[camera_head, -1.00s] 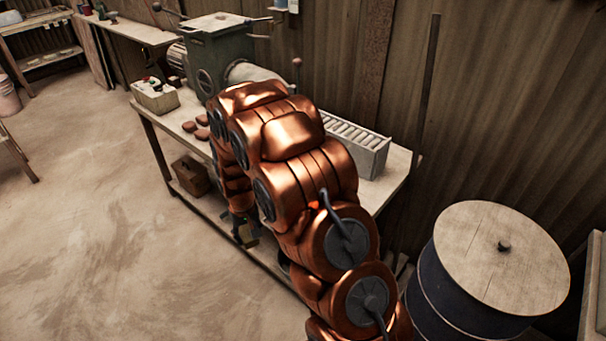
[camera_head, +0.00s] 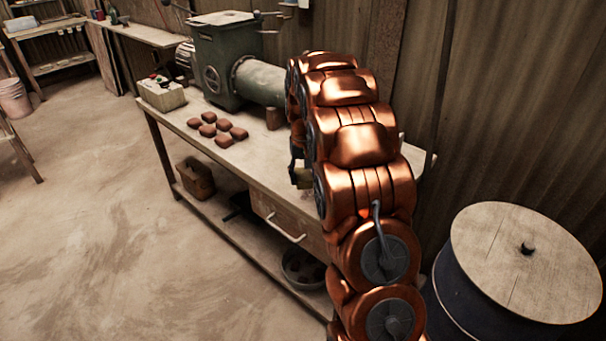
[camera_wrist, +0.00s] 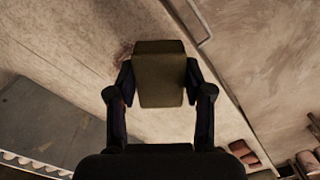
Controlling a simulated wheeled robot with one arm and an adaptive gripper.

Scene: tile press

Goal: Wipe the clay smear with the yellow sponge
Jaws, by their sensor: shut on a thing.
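My gripper (camera_wrist: 158,85) is shut on the yellow sponge (camera_wrist: 160,70), which looks dark olive in the wrist view. The sponge is held between the two fingers above the bench top (camera_wrist: 70,40). A small dark brown patch (camera_wrist: 122,52), seemingly the clay smear, shows just left of the sponge's upper end; the sponge may hide part of it. I cannot tell if the sponge touches the bench. In the head view the sponge (camera_head: 303,178) shows as a small yellowish block left of my arm, near the bench's front edge; the smear is hidden there.
Several brown clay tiles (camera_head: 222,128) lie on the bench, left of my arm. The green press (camera_head: 222,65) stands behind them. A grey slotted rack (camera_wrist: 45,125) is at the wrist view's lower left. A round-topped drum (camera_head: 525,260) stands at right. The floor at left is open.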

